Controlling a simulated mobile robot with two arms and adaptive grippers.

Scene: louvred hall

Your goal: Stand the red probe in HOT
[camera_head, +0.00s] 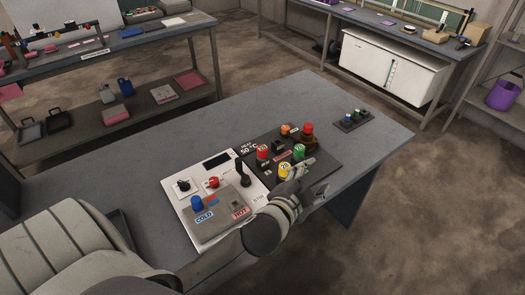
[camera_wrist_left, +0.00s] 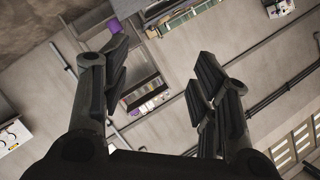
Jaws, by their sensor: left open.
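A white station (camera_head: 172,186) stands on the grey table, with a grey block marked COLD and HOT (camera_head: 240,213). A blue-topped piece (camera_head: 196,202) stands at COLD; I see nothing red standing at HOT. Red tops show on the dark board beside the station: one near its left side (camera_head: 262,151) and one at its far edge (camera_head: 308,128). I cannot tell which is the red probe. My left gripper (camera_head: 304,170) is over the board's near right part and hides some of it. In the left wrist view my left gripper (camera_wrist_left: 158,82) is open and empty. My right gripper is out of view.
A red knob (camera_head: 213,183) and a black upright lever (camera_head: 243,174) are on the station. Yellow (camera_head: 285,169) and green (camera_head: 299,150) tops stand close to my gripper. A small dark holder (camera_head: 352,121) is at the table's far right. The table's far left is clear.

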